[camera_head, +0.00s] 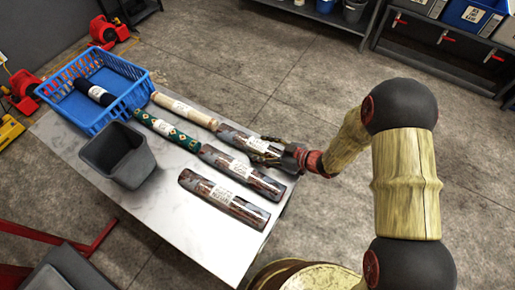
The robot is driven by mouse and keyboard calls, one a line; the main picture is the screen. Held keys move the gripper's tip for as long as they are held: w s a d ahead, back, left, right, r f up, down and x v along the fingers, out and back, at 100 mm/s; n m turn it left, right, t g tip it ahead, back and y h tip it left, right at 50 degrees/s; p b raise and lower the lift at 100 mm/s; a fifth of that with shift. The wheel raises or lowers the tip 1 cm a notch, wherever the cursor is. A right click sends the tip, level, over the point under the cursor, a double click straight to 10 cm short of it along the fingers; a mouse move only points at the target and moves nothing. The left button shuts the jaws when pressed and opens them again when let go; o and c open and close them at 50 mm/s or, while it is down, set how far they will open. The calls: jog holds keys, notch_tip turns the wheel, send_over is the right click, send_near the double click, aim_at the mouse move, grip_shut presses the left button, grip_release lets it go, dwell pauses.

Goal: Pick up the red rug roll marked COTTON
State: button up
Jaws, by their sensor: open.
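Three similar rolls with dark red, grey and white patterning and white labels lie on the white table (190,235). The upper roll (232,135) is at the table's far right edge, the middle roll (213,156) is below it, and the lower roll (245,212) is nearest the front. The label words are too small to read, so I cannot tell which is marked COTTON. My gripper (262,151) is open at the right end of the upper roll, its dark fingers overlapping that end. I cannot tell whether they touch it.
A blue basket (130,72) holding a dark roll (95,92) stands at the table's far left, with a dark grey bin (115,158) in front. A cream roll (188,111) and a green patterned roll (175,134) lie beside the red ones. The table's front is clear.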

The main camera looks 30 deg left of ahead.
jog(key=shift+c, duration=1.1)
grip_shut()
jog(key=shift+r, duration=0.1)
